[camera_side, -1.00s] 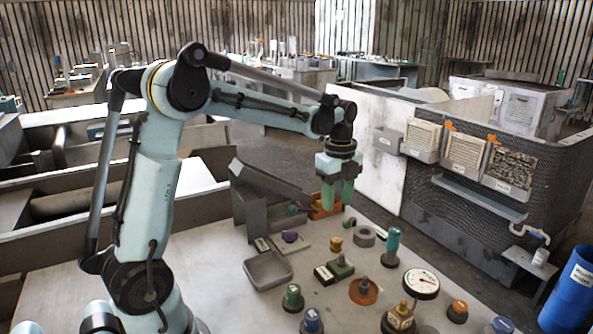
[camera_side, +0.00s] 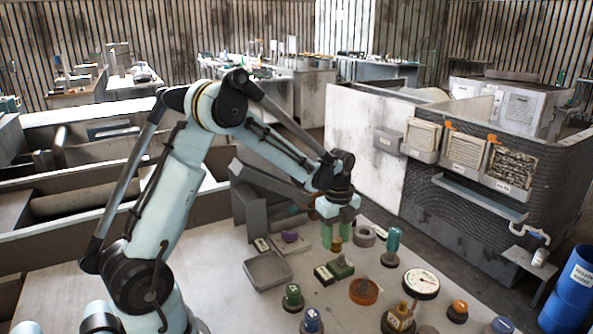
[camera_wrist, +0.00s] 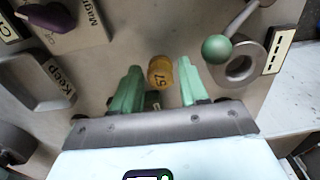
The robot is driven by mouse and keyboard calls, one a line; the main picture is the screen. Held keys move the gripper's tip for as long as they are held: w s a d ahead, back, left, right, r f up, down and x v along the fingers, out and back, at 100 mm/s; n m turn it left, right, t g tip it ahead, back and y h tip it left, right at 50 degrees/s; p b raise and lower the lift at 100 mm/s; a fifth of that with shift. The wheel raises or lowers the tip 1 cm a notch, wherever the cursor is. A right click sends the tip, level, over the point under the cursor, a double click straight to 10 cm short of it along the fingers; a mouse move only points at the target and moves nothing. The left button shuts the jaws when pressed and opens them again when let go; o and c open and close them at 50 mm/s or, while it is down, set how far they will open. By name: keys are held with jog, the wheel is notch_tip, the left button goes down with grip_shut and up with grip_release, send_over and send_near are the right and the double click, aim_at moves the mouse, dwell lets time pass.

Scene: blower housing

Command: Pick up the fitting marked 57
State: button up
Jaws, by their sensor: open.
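The fitting marked 57 (camera_wrist: 160,73) is a small yellow-brown cylinder with dark digits on it. In the wrist view it lies between and just beyond the two green fingertips of my gripper (camera_wrist: 158,85). In the side view the fitting (camera_side: 336,244) stands on the table directly below my gripper (camera_side: 337,232), between the green fingers. The fingers are apart, with a gap on both sides of the fitting in the wrist view. Its lower part is hard to make out.
A grey ring (camera_side: 363,236) and a teal cylinder (camera_side: 392,241) stand to the right. A green block (camera_side: 341,267) is just in front. A grey tray (camera_side: 268,270) is at left. A green ball-ended lever (camera_wrist: 216,48) is close to the right finger in the wrist view.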

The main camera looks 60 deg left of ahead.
jog(key=shift+f, duration=0.65)
jog(key=c, duration=0.8)
